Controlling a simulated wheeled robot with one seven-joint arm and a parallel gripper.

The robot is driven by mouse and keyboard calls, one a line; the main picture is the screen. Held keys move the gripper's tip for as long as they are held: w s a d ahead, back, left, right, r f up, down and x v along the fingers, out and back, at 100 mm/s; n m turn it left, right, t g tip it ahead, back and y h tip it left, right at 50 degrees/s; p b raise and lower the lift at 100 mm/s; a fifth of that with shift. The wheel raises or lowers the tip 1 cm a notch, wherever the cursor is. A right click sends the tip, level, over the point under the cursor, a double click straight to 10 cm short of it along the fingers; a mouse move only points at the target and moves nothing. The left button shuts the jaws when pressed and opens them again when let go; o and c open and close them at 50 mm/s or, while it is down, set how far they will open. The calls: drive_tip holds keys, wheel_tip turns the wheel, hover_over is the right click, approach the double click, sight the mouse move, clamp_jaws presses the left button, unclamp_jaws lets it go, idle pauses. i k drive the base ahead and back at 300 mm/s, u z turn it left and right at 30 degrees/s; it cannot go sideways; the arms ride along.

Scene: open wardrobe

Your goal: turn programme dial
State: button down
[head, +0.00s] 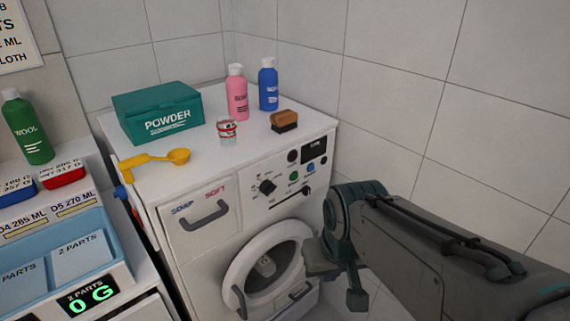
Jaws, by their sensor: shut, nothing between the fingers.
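The programme dial (267,186) is a black round knob on the front panel of the white washing machine (225,255), with small marks around it. My gripper (337,275) is at the machine's lower right, in front of and beside the round door. It is below and to the right of the dial, apart from it. It is shut and empty; its fingertips are partly hidden by my wrist. Beside the dial are a green button (294,177), a blue button (310,168) and a dark display (314,150).
The round door (247,256) and drawer handle (206,214) protrude from the front. A tiled wall (400,110) is at right.

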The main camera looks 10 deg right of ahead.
sight(266, 187)
drive_tip(key=u, duration=1)
drive_tip(key=k, duration=0.65)
drive_tip(key=z, duration=1.1)
